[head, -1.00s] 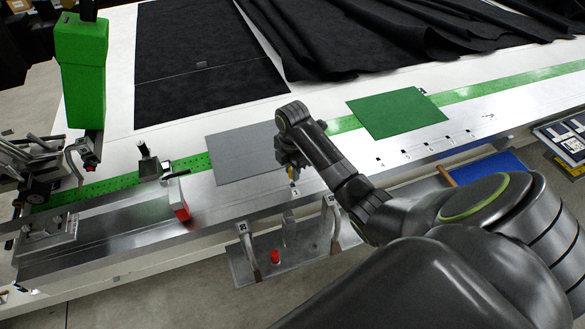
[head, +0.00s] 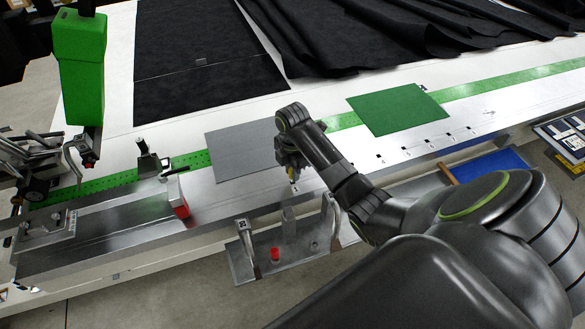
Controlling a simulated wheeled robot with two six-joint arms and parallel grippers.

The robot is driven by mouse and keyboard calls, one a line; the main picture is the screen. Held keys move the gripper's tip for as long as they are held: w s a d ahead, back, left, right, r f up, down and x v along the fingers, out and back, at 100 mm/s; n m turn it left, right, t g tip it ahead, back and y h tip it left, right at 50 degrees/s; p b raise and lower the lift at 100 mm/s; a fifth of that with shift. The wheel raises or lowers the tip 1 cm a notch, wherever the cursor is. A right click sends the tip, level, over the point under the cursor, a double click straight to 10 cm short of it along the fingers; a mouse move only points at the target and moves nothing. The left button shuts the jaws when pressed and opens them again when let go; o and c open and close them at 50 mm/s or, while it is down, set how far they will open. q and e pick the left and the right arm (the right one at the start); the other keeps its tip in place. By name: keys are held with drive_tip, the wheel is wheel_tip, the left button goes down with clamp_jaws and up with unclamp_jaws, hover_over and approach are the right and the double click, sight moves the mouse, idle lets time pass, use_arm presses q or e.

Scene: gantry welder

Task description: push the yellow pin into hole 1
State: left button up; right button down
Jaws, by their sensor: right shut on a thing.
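My right gripper (head: 291,168) is in the middle of the head view, pointing down at the front metal strip of the table, just right of the grey sheet. It is shut on the yellow pin (head: 292,174), of which only a small part shows below the fingers. The pin is close above or at the strip, by a small numbered label (head: 294,188); I cannot tell whether its tip is in a hole. More labelled holes (head: 404,153) run along the strip to the right. My left gripper is not in view.
A grey sheet (head: 238,152) and a green sheet (head: 397,109) lie on the table. The green welding head (head: 82,68) stands at left, with clamps and a red block (head: 181,212) near it. A lower shelf (head: 297,254) with a red button (head: 275,254) hangs in front.

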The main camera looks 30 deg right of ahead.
drive_tip(key=shift+f+b, duration=0.4)
drive_tip(key=shift+f, duration=0.6)
drive_tip(key=c, duration=1.2)
unclamp_jaws()
